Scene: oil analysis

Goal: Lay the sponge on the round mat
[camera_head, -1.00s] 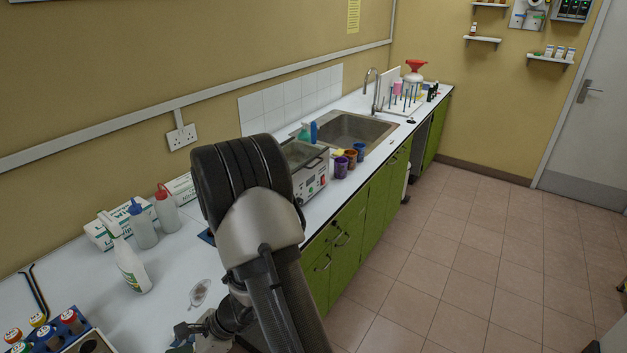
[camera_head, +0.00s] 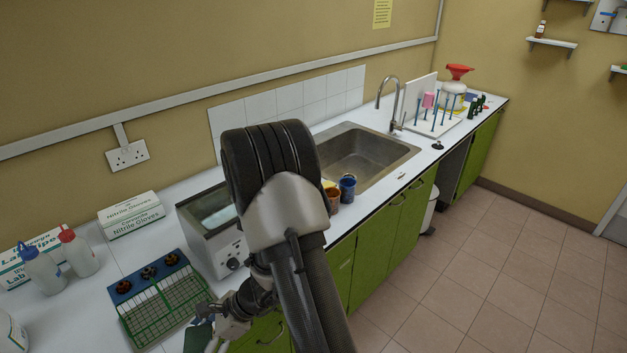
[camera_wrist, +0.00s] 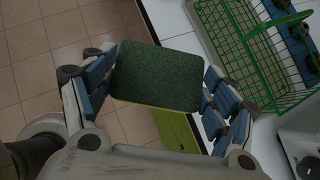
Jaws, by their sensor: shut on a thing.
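The sponge (camera_wrist: 157,76) has a dark green scouring face and a thin yellow edge, seen in the wrist view. My gripper (camera_wrist: 158,84) is shut on it, with one blue-padded finger at each side. In the head view my gripper (camera_head: 213,325) is at the bottom, at the counter's front edge. The sponge (camera_head: 198,339) shows there as a dark green patch, partly cut off and hidden by the gripper. I cannot make out a round mat in either view.
A green wire rack (camera_head: 165,305) stands left of my gripper; it also shows in the wrist view (camera_wrist: 262,50). A grey bath (camera_head: 215,222) stands behind my arm. Farther on are coloured cups (camera_head: 348,187), the sink (camera_head: 365,155) and a pegged drying rack (camera_head: 430,122).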

